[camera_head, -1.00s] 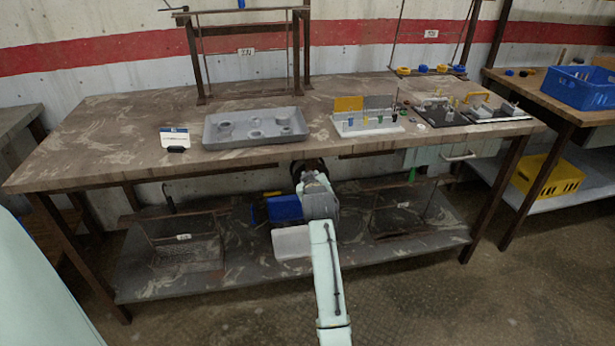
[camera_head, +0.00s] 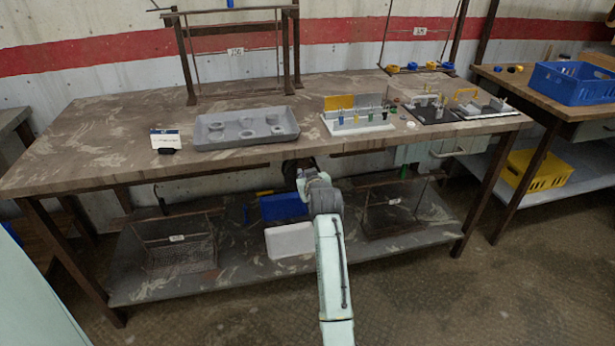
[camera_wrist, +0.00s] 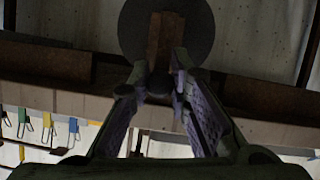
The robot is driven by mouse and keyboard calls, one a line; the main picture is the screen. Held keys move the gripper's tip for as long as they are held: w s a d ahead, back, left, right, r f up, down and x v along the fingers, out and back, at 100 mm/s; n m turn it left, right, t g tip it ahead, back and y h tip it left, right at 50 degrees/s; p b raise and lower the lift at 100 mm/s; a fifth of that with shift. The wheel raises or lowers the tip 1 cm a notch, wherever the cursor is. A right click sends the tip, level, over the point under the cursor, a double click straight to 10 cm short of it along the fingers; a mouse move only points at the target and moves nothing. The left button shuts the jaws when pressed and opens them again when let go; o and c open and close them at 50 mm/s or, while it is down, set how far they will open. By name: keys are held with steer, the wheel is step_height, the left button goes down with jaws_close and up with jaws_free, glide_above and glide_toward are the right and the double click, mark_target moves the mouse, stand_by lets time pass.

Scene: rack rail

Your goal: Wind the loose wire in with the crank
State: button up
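A dark round disc (camera_wrist: 190,38) with a brown bar (camera_wrist: 165,40) across it, apparently the crank, is at the top of the wrist view. A small dark knob (camera_wrist: 158,84) shows at the bar's lower end. My gripper (camera_wrist: 157,72) has its two fingers apart, one on each side of the knob; I cannot tell whether they touch it. In the head view, my gripper (camera_head: 303,172) is just below the workbench's front edge, in front of a dark round shape, and its fingers are too small to make out. I cannot make out the loose wire.
The workbench (camera_head: 90,150) carries a grey tray (camera_head: 215,142), a white card (camera_head: 165,140) and a peg stand (camera_head: 357,125). A blue bin (camera_head: 285,206), a white box (camera_head: 290,241) and wire baskets (camera_head: 180,245) are on the lower shelf. A blue crate (camera_head: 575,84) is at the right.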

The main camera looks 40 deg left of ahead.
steer(key=o, duration=0.5)
steer(key=v, duration=1.2)
